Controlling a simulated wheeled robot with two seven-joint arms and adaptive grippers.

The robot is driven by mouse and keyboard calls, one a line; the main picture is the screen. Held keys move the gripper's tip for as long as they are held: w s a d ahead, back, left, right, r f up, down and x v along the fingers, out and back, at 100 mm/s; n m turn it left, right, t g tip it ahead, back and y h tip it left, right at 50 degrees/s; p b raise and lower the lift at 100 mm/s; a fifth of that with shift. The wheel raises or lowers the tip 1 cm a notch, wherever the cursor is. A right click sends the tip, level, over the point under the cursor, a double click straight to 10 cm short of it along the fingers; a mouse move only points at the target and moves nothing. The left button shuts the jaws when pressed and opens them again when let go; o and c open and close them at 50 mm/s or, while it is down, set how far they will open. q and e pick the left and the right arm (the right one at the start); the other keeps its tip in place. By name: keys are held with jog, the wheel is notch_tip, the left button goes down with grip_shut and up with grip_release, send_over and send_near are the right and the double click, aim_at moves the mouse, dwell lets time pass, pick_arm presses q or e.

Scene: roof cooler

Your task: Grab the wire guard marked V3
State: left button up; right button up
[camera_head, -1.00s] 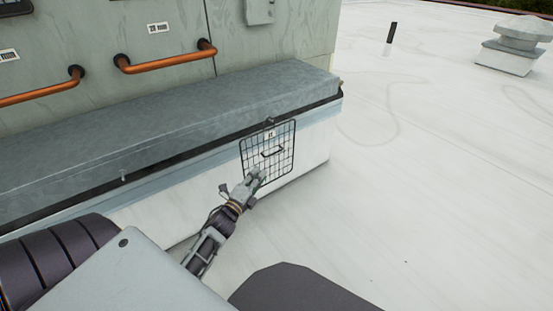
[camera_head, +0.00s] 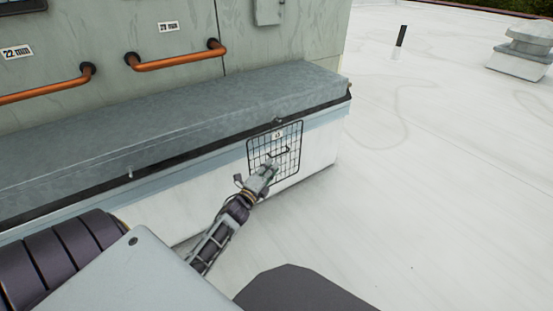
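The wire guard (camera_head: 290,157) is a dark square mesh panel upright against the white side of the curb, below the grey ledge. A small white tag near its top carries a mark too small to read. A dark handle (camera_head: 279,152) sits at its middle. My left gripper (camera_head: 268,167) is in front of the guard, just below the handle, and covers its lower left part. The fingers are small and overlap the mesh, so I cannot tell whether they are open or touch the handle. My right gripper is not in view.
The grey metal ledge (camera_head: 180,115) overhangs the guard. Copper pipes (camera_head: 180,60) stick out from the grey cabinet wall above, with size labels. A vent cap (camera_head: 522,50) stands far right.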

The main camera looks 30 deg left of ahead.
aim_at(279, 157)
pick_arm(q)
jog(key=w, duration=0.3)
jog(key=shift+w+a+r, duration=0.15)
jog(key=shift+w, duration=0.25)
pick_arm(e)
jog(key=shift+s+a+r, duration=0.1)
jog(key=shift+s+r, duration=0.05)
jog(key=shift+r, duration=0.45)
pick_arm(q)
jog(key=shift+w+b, duration=0.1)
jog(key=shift+b, duration=0.2)
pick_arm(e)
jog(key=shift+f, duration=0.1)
pick_arm(q)
jog(key=w+b, duration=0.1)
jog(key=w, duration=0.4)
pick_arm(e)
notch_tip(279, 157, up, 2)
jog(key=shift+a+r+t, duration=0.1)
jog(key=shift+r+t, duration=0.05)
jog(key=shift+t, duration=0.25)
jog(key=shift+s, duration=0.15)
